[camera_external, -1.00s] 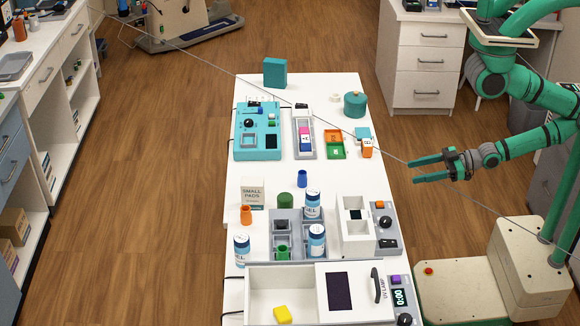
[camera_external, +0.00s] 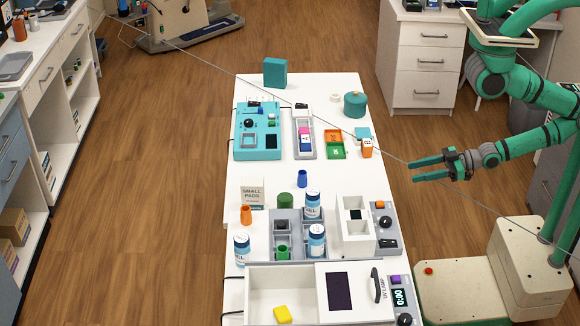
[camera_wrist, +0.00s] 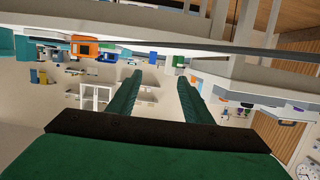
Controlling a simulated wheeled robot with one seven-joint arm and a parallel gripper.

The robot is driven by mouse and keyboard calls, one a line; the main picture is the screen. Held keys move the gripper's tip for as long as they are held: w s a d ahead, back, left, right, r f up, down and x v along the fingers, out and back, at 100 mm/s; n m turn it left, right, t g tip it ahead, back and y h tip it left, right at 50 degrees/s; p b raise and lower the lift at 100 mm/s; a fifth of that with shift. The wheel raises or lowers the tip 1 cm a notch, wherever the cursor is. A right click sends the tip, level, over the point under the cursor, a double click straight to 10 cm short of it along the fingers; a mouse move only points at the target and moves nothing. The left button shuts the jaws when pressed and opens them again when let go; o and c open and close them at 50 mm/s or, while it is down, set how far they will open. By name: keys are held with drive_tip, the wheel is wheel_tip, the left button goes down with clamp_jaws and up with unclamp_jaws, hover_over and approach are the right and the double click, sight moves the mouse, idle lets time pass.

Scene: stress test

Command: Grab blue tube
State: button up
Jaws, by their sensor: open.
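A small blue tube (camera_external: 302,178) stands upright on the white table, near the middle, behind the grey block with the vials. My gripper (camera_external: 413,170) is to the right of the tube, beyond the table's right edge, with a wide gap between them. Its two green fingers are apart with nothing between them. In the wrist view my gripper (camera_wrist: 160,78) points over the room with its fingers spread. A small blue thing shows just past the fingertips there, but I cannot tell if it is the tube.
An orange tube (camera_external: 246,215) stands at the table's left edge. Blue-labelled vials (camera_external: 317,241) and a white box device (camera_external: 355,230) stand in front of the blue tube. A teal device (camera_external: 258,133) and orange and green trays (camera_external: 334,136) stand behind it. Bare tabletop surrounds it.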

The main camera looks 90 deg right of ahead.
sight(302, 176)
drive_tip(key=shift+w, duration=0.1)
